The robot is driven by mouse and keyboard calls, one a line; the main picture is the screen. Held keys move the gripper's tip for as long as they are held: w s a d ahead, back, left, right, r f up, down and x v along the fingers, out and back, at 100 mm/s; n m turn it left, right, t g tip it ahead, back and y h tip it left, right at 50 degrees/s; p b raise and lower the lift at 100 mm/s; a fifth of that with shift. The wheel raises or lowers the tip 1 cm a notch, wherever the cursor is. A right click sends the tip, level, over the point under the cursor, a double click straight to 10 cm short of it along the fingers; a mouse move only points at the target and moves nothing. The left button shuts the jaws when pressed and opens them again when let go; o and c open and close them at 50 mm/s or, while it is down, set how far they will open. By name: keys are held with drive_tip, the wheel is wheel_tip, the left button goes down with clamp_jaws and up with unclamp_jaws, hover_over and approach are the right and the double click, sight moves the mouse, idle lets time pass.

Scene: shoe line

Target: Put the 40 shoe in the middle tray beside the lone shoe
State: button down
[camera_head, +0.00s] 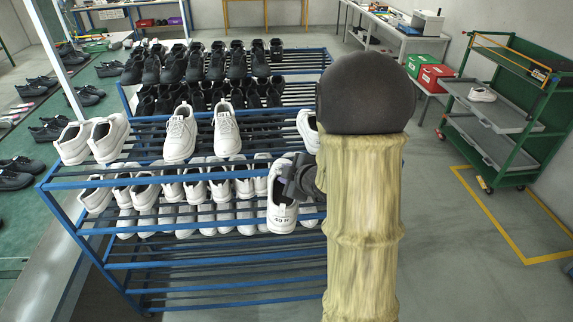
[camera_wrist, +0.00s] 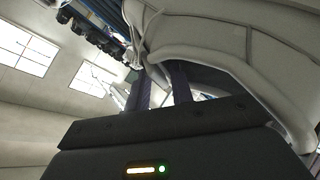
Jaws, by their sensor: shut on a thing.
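My gripper (camera_head: 299,180) is shut on a white shoe (camera_head: 281,207) at the right end of the blue rack in the head view. A green cart (camera_head: 545,100) stands at the far right. A lone white shoe (camera_head: 482,94) lies on its grey middle tray (camera_head: 500,117), toward the left.
The blue rack (camera_head: 190,180) holds several white shoes and, behind them, black shoes. My arm hides its right end. Red and green boxes (camera_head: 432,78) stand on a low bench left of the cart. The floor between rack and cart is clear, with yellow lines (camera_head: 490,215).

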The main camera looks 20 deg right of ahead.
drive_tip(key=shift+s+a+f, duration=0.3)
drive_tip(key=shift+f, duration=0.35)
drive_tip(key=shift+a+f, duration=0.25)
drive_tip(key=shift+f, duration=0.45)
drive_tip(key=s+a+f+m+h+b, duration=0.1)
drive_tip(key=a+f+b, duration=0.2)
drive_tip(key=f, duration=0.9)
drive_tip(key=a+f+b, duration=0.2)
drive_tip(key=f+b, duration=0.1)
drive_tip(key=f, duration=0.8)
drive_tip(key=s+a+f+m+h+b, duration=0.1)
drive_tip(key=a+f+b, duration=0.2)
drive_tip(key=f, duration=0.9)
drive_tip(key=s+f+b, duration=0.3)
drive_tip(key=s+f, duration=0.2)
drive_tip(key=f, duration=0.5)
